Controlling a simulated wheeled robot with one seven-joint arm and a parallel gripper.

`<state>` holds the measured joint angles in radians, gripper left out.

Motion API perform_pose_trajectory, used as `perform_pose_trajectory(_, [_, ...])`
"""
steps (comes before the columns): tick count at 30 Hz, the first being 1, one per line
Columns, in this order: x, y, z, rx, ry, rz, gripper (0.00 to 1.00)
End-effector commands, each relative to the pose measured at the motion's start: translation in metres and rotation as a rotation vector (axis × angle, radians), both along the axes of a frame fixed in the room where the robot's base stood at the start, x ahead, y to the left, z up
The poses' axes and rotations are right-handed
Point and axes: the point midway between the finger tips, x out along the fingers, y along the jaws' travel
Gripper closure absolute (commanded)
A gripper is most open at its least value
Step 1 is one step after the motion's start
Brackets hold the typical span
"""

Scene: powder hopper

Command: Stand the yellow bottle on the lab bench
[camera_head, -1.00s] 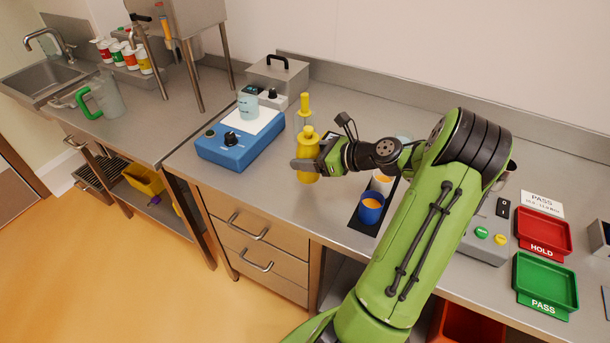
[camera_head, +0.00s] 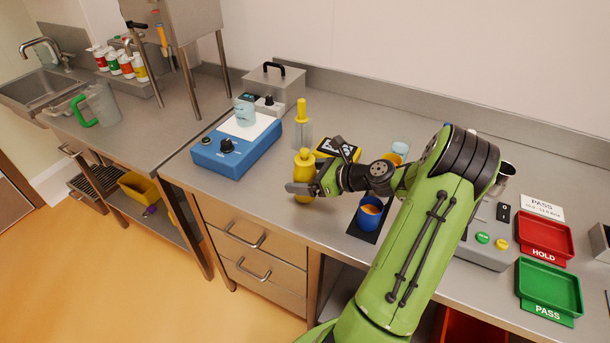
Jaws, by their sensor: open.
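The yellow bottle (camera_head: 304,168) stands upright on the lab bench (camera_head: 262,187), near its front edge and just right of the blue device. My gripper (camera_head: 303,189) is at the bottle's lower part, reaching in from the right. Its jaws are open; one dark finger shows in front of the bottle, and the other is mostly hidden. I cannot tell whether a finger touches the bottle.
A blue device (camera_head: 236,148) with a beaker on top stands to the left. Behind the bottle are a yellow-capped clear bottle (camera_head: 302,127) and a yellow-black item (camera_head: 338,150). A blue cup (camera_head: 369,214) stands on a dark strip to the right. Red and green trays (camera_head: 548,288) lie far right.

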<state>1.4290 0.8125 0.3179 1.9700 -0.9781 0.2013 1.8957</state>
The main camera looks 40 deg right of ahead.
Motion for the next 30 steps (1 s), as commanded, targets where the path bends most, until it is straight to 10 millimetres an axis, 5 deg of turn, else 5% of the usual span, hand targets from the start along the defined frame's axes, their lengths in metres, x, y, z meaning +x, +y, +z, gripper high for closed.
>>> perform_pose_trajectory(5, [-0.002, -0.001, 0.005, -0.002, 0.000, -0.001, 0.09])
perform_pose_trajectory(19, [-0.095, -0.035, 0.047, -0.001, 0.000, -0.004, 0.09])
perform_pose_trajectory(30, [-0.105, -0.038, 0.049, 0.000, 0.000, 0.000, 0.09])
